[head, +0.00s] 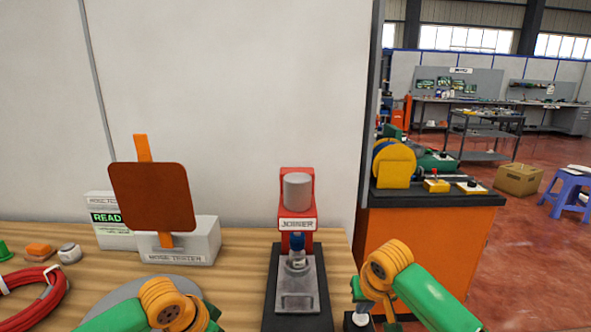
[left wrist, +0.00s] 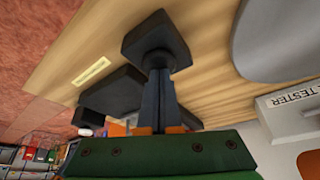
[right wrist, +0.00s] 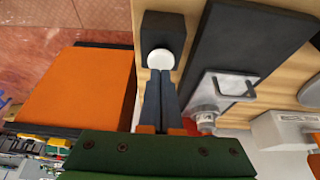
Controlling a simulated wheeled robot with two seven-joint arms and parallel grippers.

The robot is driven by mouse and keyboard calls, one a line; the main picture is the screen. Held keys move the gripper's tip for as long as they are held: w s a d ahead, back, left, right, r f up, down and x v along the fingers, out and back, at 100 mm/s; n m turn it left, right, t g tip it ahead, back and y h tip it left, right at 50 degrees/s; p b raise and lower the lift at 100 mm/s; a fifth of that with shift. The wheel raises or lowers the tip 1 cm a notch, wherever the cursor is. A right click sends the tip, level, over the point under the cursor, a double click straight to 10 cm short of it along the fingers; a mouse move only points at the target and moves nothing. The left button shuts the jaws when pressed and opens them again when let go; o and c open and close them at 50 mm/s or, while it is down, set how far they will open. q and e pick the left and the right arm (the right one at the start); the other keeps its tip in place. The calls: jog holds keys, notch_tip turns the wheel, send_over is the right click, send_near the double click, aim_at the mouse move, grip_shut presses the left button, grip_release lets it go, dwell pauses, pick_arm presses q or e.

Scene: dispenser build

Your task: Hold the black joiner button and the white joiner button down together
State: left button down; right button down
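The red joiner (head: 297,210) stands upright on a black base on the bench in the head view. The black joiner button (left wrist: 152,59) sits on a dark square block in the left wrist view. My left gripper (left wrist: 158,80) is shut, with its fingertips at the button; whether they press it I cannot tell. The white joiner button (right wrist: 160,59) sits on a black block beside the joiner; it also shows at the bottom of the head view (head: 361,319). My right gripper (right wrist: 160,76) is shut, its fingertips at the white button's edge; pressing cannot be judged.
A grey disc (left wrist: 277,38) lies near the left gripper. A white tester box (head: 200,247) and a brown panel (head: 153,197) stand left of the joiner. A red cable coil (head: 40,297) lies at far left. An orange cabinet (head: 425,228) stands right of the bench.

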pick_arm(q)
jog(key=shift+s+f, duration=0.15)
jog(key=shift+f, duration=0.15)
pick_arm(e)
jog(key=shift+s+f, duration=0.1)
jog(key=shift+f, duration=0.6)
pick_arm(q)
jog(key=shift+s+f, duration=0.15)
dwell(1.9)
